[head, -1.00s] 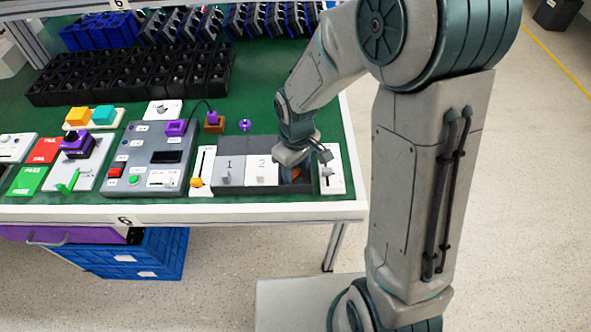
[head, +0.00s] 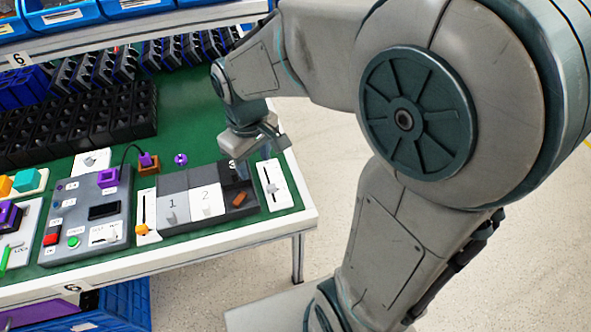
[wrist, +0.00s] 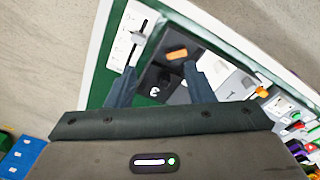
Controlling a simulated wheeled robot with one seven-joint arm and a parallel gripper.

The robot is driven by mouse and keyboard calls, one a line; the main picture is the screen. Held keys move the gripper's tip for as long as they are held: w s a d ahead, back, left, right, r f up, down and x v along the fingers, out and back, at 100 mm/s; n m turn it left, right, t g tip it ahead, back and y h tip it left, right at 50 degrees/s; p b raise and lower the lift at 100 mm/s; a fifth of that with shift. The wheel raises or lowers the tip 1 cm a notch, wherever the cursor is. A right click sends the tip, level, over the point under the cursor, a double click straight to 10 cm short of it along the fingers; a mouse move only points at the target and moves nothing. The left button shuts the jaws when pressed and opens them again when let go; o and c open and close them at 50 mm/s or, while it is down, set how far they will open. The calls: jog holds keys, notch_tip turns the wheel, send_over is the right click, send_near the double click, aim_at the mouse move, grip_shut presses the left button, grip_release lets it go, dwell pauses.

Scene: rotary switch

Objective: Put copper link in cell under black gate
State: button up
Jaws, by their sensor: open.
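The copper link (head: 239,199) lies in the open dark cell at the right end of the row of numbered cells. It also shows in the wrist view (wrist: 177,54), apart from my fingers. The black gate (wrist: 155,88), marked 3, stands back from the opening, leaving the link uncovered. My gripper (head: 255,160) is above the back part of this cell, partly hiding the gate in the head view. In the wrist view my gripper (wrist: 160,70) is open and empty, its fingers spread over the gate.
The grey gate 1 (head: 172,204) and white gate 2 (head: 206,200) cover the cells to the left. A white slider panel (head: 274,187) stands close on the right, and another slider panel (head: 146,214) is at the left.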

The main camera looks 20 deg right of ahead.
jog(key=s+d+r+m+t, duration=0.2)
jog(key=s+d+m, duration=0.4)
jog(key=s, duration=0.3)
jog(key=shift+s+d+r, duration=0.15)
jog(key=shift+d+r, duration=0.45)
jog(key=shift+d, duration=0.15)
